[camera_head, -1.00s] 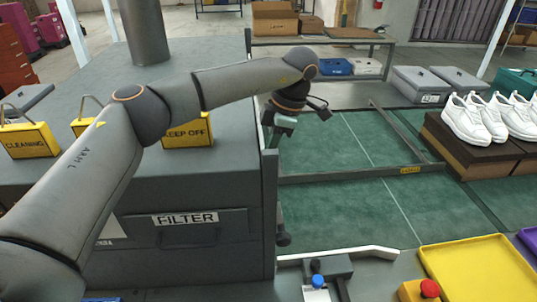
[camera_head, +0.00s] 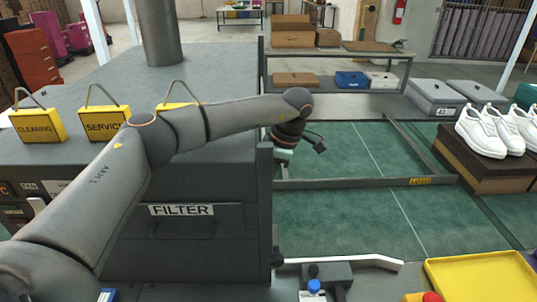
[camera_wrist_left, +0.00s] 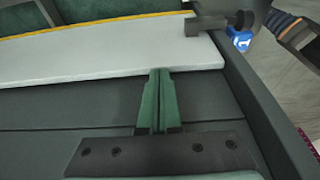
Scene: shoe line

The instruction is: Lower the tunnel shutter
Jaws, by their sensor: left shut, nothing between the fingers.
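The big grey tunnel housing (camera_head: 190,243) with a FILTER label fills the left of the head view. Its opening on the right side faces away and is hidden there. In the left wrist view a pale grey panel (camera_wrist_left: 100,65) with a yellow edge lies across the view; it may be the shutter. A dark clamp-like part (camera_wrist_left: 213,25) sits at its right end. My left gripper (camera_wrist_left: 158,75) is shut and empty, its green fingertips at the panel's near edge; I cannot tell whether they touch. In the head view this gripper (camera_head: 283,157) is beside the housing's right side, partly hidden.
The green belt (camera_head: 350,215) runs right of the housing, crossed by a dark bar (camera_head: 350,183). White shoes (camera_head: 483,132) stand on a brown box at right. A white lever (camera_head: 345,263), a blue-button box (camera_head: 325,278) and a yellow tray (camera_head: 480,280) are in front. Yellow signs (camera_head: 38,125) stand on the housing.

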